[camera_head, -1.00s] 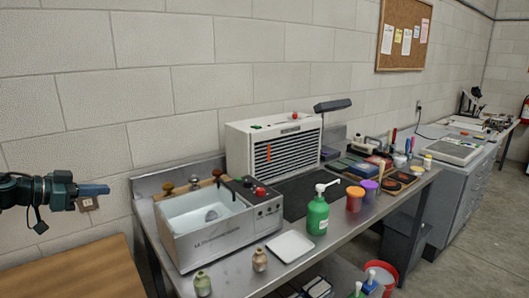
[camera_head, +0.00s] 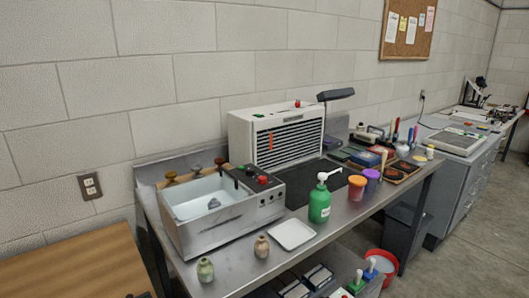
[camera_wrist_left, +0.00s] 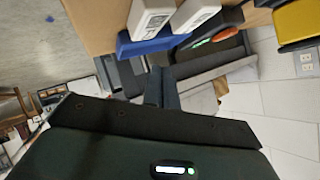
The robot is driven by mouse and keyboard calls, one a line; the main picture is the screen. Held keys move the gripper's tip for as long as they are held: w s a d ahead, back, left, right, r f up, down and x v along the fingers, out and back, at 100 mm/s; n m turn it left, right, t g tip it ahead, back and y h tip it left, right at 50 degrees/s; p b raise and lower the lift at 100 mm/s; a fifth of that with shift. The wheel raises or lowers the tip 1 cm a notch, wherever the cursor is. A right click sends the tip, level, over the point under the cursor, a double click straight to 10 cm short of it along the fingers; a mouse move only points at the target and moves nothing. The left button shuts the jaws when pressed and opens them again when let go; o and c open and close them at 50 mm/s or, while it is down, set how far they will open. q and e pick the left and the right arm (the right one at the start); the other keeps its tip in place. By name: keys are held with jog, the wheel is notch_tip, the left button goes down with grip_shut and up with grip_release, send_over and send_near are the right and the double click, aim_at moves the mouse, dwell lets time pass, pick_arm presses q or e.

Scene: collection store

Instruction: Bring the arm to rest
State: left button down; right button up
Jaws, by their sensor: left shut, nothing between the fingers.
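My left gripper (camera_wrist_left: 162,90) shows in the left wrist view, its two dark fingers together with nothing between them. It touches nothing that I can make out. In the head view the left arm is out of the picture, except perhaps a small dark piece at the bottom edge. My right gripper is in neither view.
A metal bench (camera_head: 342,212) holds an ultrasonic bath (camera_head: 225,230), a white tray (camera_head: 292,234), a green pump bottle (camera_head: 319,204) and two small vases (camera_head: 205,269) (camera_head: 261,246). A wooden table (camera_head: 75,268) stands at left. In the wrist view, white devices (camera_wrist_left: 150,17) lie by a blue object (camera_wrist_left: 145,43).

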pick_arm(q)
jog(key=s+f+m+g+y, duration=0.1)
jog(key=s+f+g+y, duration=0.15)
jog(key=s, duration=0.95)
jog(key=d+f+n+t+h, duration=0.1)
jog(key=d+n, duration=0.7)
jog(key=d, duration=0.9)
jog(key=shift+d+f+n, duration=0.3)
jog(key=shift+d+f, duration=0.05)
jog(key=shift+d, duration=0.05)
jog(key=c, duration=2.1)
grip_release()
jog(key=shift+h, duration=0.25)
